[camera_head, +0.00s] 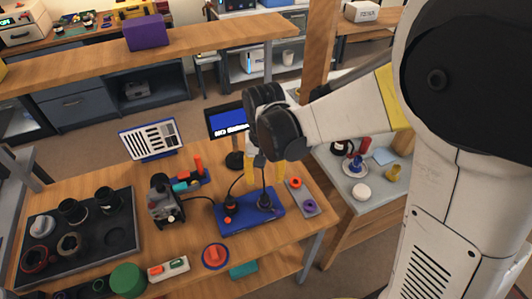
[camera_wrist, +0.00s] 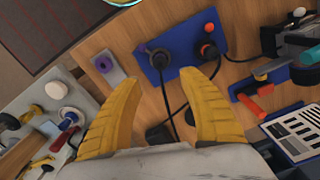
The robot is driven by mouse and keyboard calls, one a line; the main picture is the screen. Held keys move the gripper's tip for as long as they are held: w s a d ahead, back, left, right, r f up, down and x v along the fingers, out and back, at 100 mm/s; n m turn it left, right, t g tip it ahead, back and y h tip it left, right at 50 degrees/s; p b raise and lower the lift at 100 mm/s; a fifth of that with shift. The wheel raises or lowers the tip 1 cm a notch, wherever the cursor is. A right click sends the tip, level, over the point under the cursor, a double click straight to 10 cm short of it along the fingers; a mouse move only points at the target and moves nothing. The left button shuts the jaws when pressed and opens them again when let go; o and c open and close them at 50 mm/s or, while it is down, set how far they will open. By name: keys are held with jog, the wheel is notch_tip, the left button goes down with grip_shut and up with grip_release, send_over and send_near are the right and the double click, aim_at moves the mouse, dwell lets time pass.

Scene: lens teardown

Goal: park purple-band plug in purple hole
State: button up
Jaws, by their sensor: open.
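My gripper (camera_head: 265,176) is open and empty above the blue board; its two yellow fingers also show in the wrist view (camera_wrist: 162,82). A dark plug (camera_head: 266,201) with a cable stands on the right of the blue board (camera_head: 246,221); in the wrist view this plug (camera_wrist: 160,58) is beyond the fingertips, apart from them.
Black cables loop from the plugs close to my fingers. A small screen (camera_head: 228,120) stands behind the board. A dark tray (camera_head: 85,238) with lens parts lies at the left. A pale side table (camera_head: 365,190) with small items is at the right.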

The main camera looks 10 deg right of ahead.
aim_at(264, 196)
notch_tip(264, 196, down, 10)
jog(key=b, duration=0.3)
jog(key=shift+r, duration=0.2)
grip_shut()
jog(key=c, duration=0.7)
grip_release()
grip_shut()
jog(key=shift+r+p, duration=0.4)
jog(key=shift+r, duration=0.45)
jog(key=shift+r+p, duration=1.55)
jog(key=shift+r, duration=0.7)
